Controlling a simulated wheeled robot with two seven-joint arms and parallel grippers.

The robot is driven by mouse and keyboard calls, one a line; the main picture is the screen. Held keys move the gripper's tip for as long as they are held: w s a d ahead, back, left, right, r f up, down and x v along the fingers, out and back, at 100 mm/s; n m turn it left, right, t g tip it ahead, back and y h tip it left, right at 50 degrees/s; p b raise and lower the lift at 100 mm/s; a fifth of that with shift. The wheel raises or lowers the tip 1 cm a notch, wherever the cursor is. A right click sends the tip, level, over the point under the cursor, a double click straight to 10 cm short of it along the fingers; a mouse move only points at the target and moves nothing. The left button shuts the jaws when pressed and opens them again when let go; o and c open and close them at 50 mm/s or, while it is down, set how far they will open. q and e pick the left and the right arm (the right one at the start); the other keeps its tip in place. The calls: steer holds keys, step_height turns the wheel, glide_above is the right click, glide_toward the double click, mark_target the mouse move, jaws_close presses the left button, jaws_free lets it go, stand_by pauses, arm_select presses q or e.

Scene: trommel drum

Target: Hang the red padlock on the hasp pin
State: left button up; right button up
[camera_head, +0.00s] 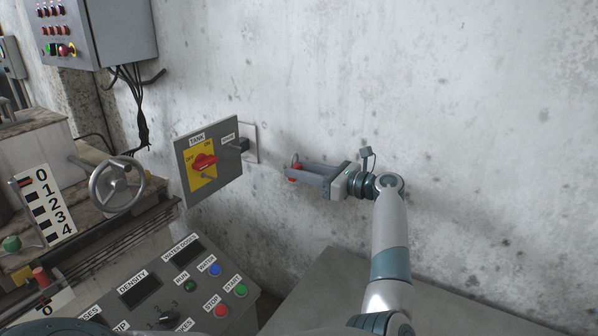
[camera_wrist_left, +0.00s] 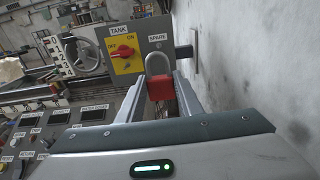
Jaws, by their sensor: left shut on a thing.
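The red padlock (camera_head: 292,178) is held between the fingertips of my left gripper (camera_head: 302,172), out in front of the wall. In the left wrist view, the padlock's red body (camera_wrist_left: 160,88) sits between the two fingers, with its grey shackle (camera_wrist_left: 157,64) upward. The grey tank switch panel (camera_head: 226,171) is left of the gripper, with a gap between them. It bears a red rotary handle (camera_head: 204,161) on a yellow plate. A small pin (camera_head: 208,176) shows just below the handle; I cannot tell its shape. My right gripper is out of view.
A sloped button console (camera_head: 190,290) stands below. A handwheel (camera_head: 118,186) is at left, and a grey cabinet (camera_head: 105,35) is above. Bare wall is right of the gripper.

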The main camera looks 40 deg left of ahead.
arm_select(q)
steer(key=shift+d+b, duration=0.35)
steer(key=shift+d, duration=0.4)
